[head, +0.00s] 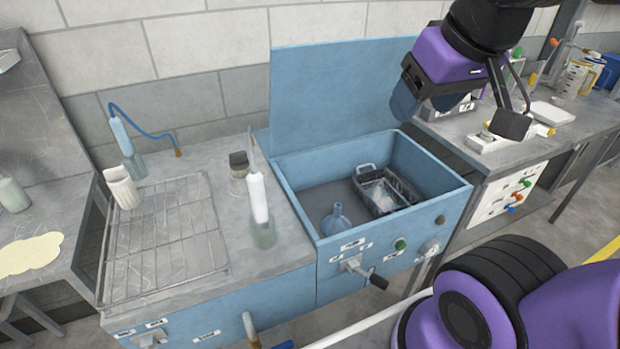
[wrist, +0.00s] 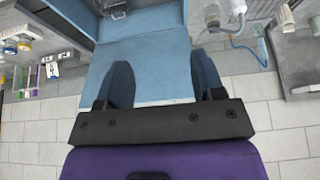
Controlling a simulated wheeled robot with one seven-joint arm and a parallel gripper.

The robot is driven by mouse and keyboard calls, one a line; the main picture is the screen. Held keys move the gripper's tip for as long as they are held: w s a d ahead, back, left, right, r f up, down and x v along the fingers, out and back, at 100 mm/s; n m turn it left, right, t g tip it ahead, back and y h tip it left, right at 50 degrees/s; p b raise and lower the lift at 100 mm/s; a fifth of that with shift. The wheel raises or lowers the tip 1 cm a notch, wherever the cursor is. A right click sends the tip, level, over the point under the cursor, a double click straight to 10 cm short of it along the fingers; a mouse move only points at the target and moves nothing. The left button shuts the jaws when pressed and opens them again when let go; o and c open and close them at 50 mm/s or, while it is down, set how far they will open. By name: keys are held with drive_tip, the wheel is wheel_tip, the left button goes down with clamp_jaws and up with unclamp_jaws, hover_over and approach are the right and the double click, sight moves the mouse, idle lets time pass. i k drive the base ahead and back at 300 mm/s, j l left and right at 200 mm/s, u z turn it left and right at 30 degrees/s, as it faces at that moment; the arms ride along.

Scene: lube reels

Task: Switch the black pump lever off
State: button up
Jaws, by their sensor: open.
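The black pump lever (head: 377,281) is on the front face of the blue open bin (head: 460,195). Its black grip sticks out to the right from a metal valve body, low on the panel beside small labels. My gripper (head: 405,100) is high above the bin's back right, in front of the raised blue lid, well above and apart from the lever. In the wrist view my gripper (wrist: 165,80) has its two blue-grey fingers spread wide with nothing between them. The lever does not show clearly in the wrist view.
A green knob (head: 400,244) and a white knob (head: 430,247) sit right of the lever. The raised lid (head: 330,90) stands behind the bin. Inside are a funnel (head: 336,220) and a wire basket (head: 385,190). A counter with a rack (head: 165,240) lies left.

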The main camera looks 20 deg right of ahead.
sight(381, 282)
drive_tip(key=i+l, duration=0.1)
drive_tip(key=l, duration=1.8)
drive_tip(key=i+l+u, duration=0.15)
drive_tip(key=l, duration=1.75)
drive_tip(key=u, duration=0.45)
drive_tip(key=l+u, duration=0.1)
drive_tip(key=u, duration=0.4)
drive_tip(key=k+u, duration=0.1)
drive_tip(key=u, duration=0.8)
drive_tip(key=k+l, duration=0.05)
